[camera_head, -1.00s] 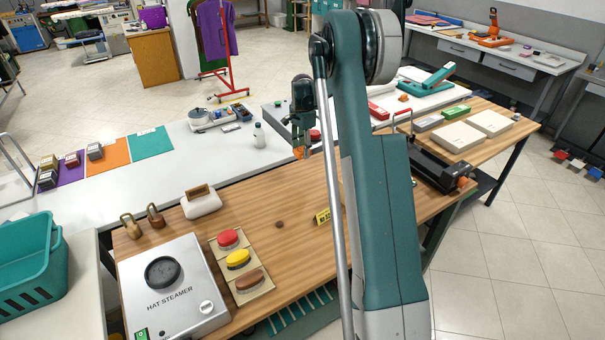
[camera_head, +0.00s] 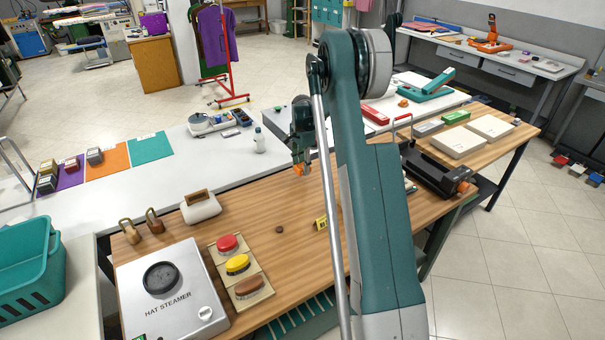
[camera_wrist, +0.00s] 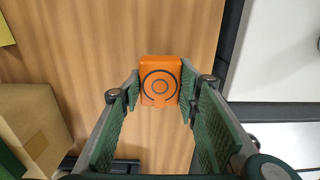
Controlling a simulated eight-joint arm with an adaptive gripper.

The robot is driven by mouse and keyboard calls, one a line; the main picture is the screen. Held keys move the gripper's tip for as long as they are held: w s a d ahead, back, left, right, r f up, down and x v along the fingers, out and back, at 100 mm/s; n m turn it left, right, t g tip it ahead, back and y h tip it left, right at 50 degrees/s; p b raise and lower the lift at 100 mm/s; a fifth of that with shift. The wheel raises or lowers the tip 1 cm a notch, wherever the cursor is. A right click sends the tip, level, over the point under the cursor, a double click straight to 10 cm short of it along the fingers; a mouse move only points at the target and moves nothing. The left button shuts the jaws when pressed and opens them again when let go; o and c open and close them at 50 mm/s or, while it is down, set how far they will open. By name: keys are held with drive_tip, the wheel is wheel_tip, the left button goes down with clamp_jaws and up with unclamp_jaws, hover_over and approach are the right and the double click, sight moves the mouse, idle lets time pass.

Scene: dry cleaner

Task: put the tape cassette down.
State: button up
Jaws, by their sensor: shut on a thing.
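The tape cassette (camera_wrist: 160,82) is a small orange block with dark rings on its face. In the wrist view it sits between the two green finger pads of my gripper (camera_wrist: 160,92), which is shut on it. In the head view my gripper (camera_head: 300,166) hangs over the wooden table (camera_head: 265,200), near its back edge, with a bit of orange at its tips. Wood shows beyond the cassette in the wrist view. I cannot tell whether the cassette touches the tabletop.
A yellow tag (camera_head: 321,223) and a dark round disc (camera_head: 280,229) lie nearby on the wood. A white bottle (camera_head: 259,141) stands on the white counter (camera_head: 190,165) behind. A black machine (camera_head: 435,170) is at right.

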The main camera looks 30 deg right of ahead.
sight(302, 172)
drive_tip(key=shift+f, duration=1.8)
drive_tip(key=shift+f+b, duration=0.15)
drive_tip(key=shift+b, duration=0.15)
drive_tip(key=o, duration=0.9)
wheel_tip(302, 172, up, 12)
drive_tip(key=shift+r+p, duration=0.2)
drive_tip(key=shift+p, duration=0.55)
